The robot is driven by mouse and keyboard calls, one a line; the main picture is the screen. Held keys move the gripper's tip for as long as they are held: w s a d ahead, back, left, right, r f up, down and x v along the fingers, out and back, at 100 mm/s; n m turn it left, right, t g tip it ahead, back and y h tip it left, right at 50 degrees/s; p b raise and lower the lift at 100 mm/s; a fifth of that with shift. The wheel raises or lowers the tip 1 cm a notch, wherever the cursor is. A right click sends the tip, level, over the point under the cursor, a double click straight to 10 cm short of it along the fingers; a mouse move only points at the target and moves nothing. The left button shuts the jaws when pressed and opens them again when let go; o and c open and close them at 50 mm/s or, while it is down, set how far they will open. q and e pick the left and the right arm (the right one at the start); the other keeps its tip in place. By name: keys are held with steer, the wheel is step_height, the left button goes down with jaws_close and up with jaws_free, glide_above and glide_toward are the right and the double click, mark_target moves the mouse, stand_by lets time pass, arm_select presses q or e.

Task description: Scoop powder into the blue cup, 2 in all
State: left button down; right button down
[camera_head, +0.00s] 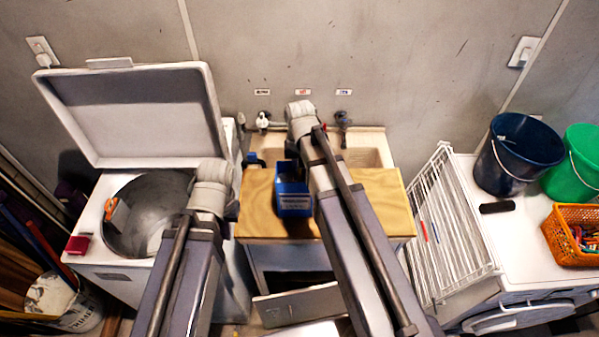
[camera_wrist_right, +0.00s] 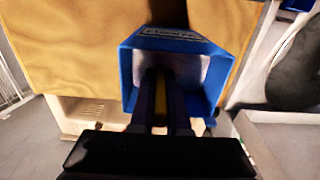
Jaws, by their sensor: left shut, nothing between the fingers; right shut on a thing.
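A blue open-topped powder box (camera_head: 293,205) stands on the wooden board (camera_head: 262,222) and also fills the middle of the right wrist view (camera_wrist_right: 222,82). Pale powder (camera_wrist_right: 195,68) shows inside it. My right gripper (camera_wrist_right: 163,90) reaches down into the box, its fingers shut on a yellow handle (camera_wrist_right: 162,100), apparently the scoop's. The scoop's bowl is hidden. A small blue object (camera_head: 254,160), possibly the blue cup, shows at the board's back left, left of the box; its contents cannot be seen. My left arm is over the washer's right side; its fingers are hidden behind the arm.
A sink (camera_head: 362,157) with taps is behind the board. An open-lidded washer (camera_head: 88,258) stands at the left. At the right are a white drying rack (camera_head: 450,215), a dark blue bucket (camera_head: 515,160), a green bucket (camera_head: 577,165) and an orange basket (camera_head: 565,243).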

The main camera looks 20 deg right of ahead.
step_height(320, 180, up, 14)
steer(key=p, duration=1.4)
stand_by(0.3)
